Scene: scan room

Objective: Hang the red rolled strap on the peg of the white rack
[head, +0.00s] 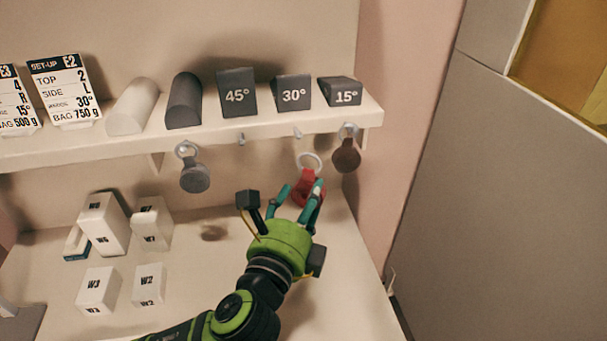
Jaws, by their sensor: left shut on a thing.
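The red rolled strap (309,184) with a pale ring (309,161) at its top is in my left gripper (305,188). The green-tipped fingers are shut on the red roll, and the ring stands up above them. The white rack (225,134) is a shelf with pegs along its front edge. A bare peg (297,133) is just above and slightly left of the ring; the ring looks apart from it, though depth is hard to judge. Another bare peg (241,139) is further left. My right gripper is not in view.
A grey rolled strap (194,176) and a brown one (346,155) hang on pegs to either side. Dark wedges (237,95), rolls and cards (64,90) stand on the shelf. White blocks (100,290) stand on the counter at left. A grey panel (500,200) is at right.

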